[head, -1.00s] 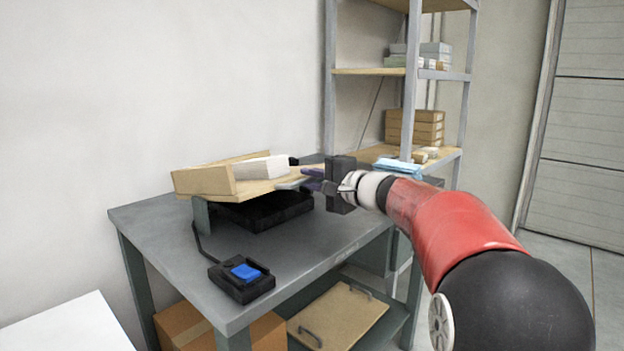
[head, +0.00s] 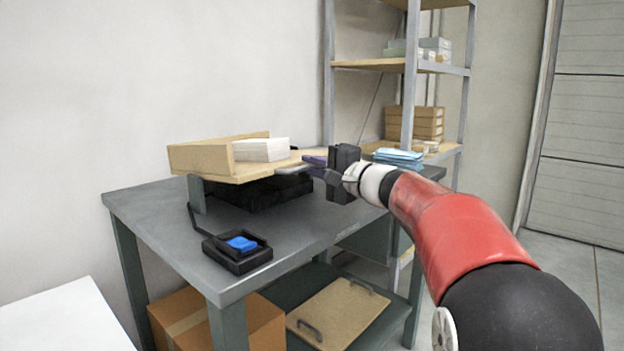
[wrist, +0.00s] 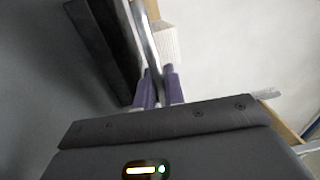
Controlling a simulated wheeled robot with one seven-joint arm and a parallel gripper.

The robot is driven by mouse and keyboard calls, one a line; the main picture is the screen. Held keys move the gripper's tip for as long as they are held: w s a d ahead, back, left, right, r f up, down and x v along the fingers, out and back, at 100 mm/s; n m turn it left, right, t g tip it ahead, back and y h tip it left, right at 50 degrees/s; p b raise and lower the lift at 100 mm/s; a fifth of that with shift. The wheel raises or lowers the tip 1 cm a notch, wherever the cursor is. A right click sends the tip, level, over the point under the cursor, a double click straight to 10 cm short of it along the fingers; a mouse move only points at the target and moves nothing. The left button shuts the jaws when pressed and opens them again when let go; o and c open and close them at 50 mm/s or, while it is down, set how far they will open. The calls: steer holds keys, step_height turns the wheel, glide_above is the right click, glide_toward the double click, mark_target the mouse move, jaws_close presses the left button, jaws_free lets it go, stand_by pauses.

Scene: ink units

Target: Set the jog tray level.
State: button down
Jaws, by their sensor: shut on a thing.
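The jog tray (head: 200,158) is a light wooden board with raised walls at its left and back. It sits over a black base (head: 262,193) on the grey table and looks close to level. A white block, like a paper stack (head: 262,150), lies on it. My gripper (head: 312,165) is at the tray's right side. Its purple fingertips are shut on a grey metal handle at that edge. In the wrist view, the handle (wrist: 148,40) runs between the fingertips (wrist: 158,88); the paper stack (wrist: 168,45) shows just beyond. The exact contact is partly hidden by the fingers.
A black control box with a blue button (head: 242,244) stands at the table's (head: 160,215) front, cabled to the tray's base. A metal shelf unit (head: 410,100) with boxes and a blue stack (head: 398,158) stands behind. A cardboard box (head: 185,320) sits under the table.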

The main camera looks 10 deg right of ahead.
step_height(320, 180, down, 3)
steer(key=b, duration=0.3)
steer(key=shift+s+d, duration=0.1)
steer(key=shift+s, duration=0.05)
steer(key=c, duration=1.6)
jaws_free()
steer(key=shift+r, duration=0.1)
steer(key=v, duration=0.7)
steer(key=shift+s+d+b, duration=0.25)
steer(key=shift+s+b, duration=0.05)
steer(key=shift+s, duration=0.05)
